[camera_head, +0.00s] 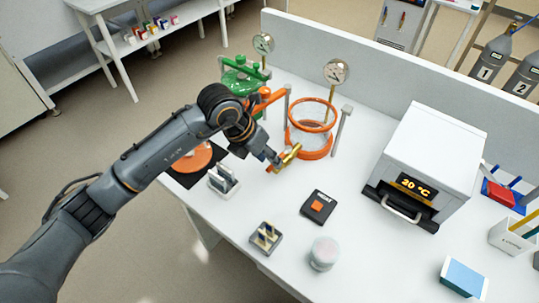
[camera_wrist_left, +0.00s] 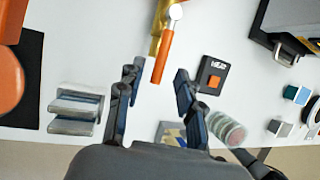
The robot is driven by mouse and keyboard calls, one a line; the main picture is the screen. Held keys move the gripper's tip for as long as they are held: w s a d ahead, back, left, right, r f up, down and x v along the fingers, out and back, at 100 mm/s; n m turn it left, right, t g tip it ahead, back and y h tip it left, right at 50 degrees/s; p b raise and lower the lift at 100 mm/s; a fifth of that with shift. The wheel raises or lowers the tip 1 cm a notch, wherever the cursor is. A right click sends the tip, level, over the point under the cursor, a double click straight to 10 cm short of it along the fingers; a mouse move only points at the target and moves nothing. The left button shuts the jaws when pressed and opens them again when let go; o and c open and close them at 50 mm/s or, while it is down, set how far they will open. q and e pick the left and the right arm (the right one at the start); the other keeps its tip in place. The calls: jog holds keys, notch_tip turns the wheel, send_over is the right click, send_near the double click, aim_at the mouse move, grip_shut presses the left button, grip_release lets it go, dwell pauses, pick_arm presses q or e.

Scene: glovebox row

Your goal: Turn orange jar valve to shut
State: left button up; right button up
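The orange jar (camera_head: 311,153) is a clear vessel with orange rings, standing on the white bench in the head view. Its brass valve (camera_head: 289,157) sticks out toward my left gripper (camera_head: 273,159). In the left wrist view, the valve's brass body (camera_wrist_left: 156,22) is at the top, and its orange lever (camera_wrist_left: 162,58) points down the picture. My left gripper (camera_wrist_left: 159,68) is open, one finger on each side of the lever's free end, with gaps showing on both sides. In the head view the gripper largely hides the lever. My right gripper is in neither view.
A green-fitted jar (camera_head: 240,77) stands behind my left arm. A grey rack (camera_head: 223,180), a black device (camera_head: 318,207) with an orange square, a small rack (camera_head: 265,237) and a round container (camera_head: 324,253) stand nearby. A white oven (camera_head: 434,150) is at right.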

pick_arm(q)
jog(key=shift+x, duration=0.9)
jog(key=shift+c, duration=0.5)
grip_shut()
